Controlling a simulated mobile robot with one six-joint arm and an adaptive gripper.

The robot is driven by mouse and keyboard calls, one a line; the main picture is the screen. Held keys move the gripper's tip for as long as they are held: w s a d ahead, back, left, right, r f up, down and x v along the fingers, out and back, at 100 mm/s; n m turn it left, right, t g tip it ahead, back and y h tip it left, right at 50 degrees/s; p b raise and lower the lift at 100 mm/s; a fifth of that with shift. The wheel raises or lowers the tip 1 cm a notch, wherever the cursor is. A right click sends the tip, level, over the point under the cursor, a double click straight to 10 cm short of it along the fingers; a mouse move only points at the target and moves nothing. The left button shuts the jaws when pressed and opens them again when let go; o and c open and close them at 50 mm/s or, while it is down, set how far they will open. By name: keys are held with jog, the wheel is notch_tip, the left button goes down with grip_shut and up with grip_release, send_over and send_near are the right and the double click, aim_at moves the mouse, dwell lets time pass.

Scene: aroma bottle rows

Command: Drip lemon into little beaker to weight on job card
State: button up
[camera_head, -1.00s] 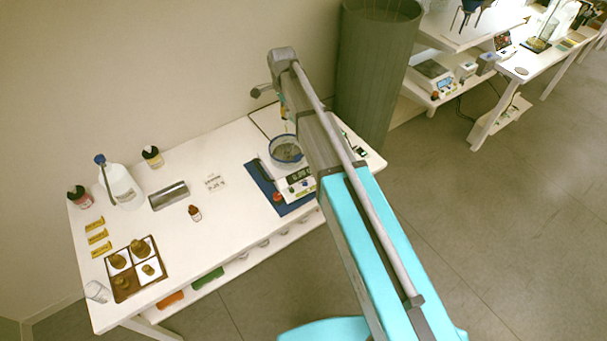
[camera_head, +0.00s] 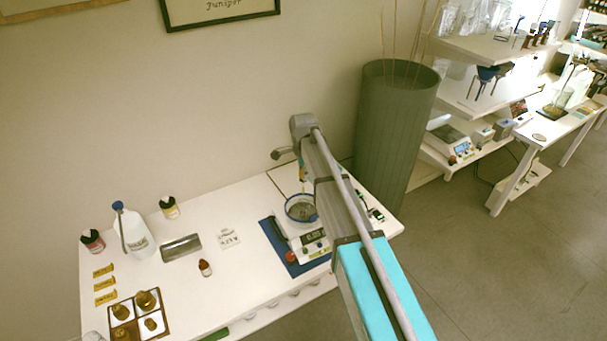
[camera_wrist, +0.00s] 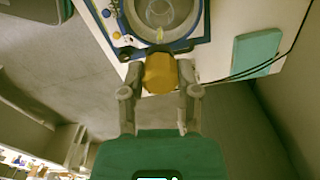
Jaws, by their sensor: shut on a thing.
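My gripper (camera_wrist: 160,88) is shut on an orange-brown rounded piece (camera_wrist: 160,72), perhaps a dropper bulb, with a pale yellow tip (camera_wrist: 159,36) beyond it. In the wrist view this tip overlaps the near edge of a round glass wall on the balance (camera_wrist: 117,36). In the head view my arm hides most of my gripper. The balance (camera_head: 312,252) stands on a blue mat, with a blue-rimmed round glass (camera_head: 301,209) on top. I cannot clearly make out the little beaker inside it. The display is too small to read surely.
A brown rack (camera_head: 163,325) sits front left. A tall green bin (camera_head: 394,120) stands right behind the table.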

jog(key=shift+f+b, duration=1.25)
jog(key=shift+f, duration=0.15)
jog(key=shift+o, duration=0.5)
grip_shut()
jog(key=shift+c, duration=0.3)
grip_release()
jog(key=shift+c, duration=0.3)
jog(key=shift+r+p, duration=2)
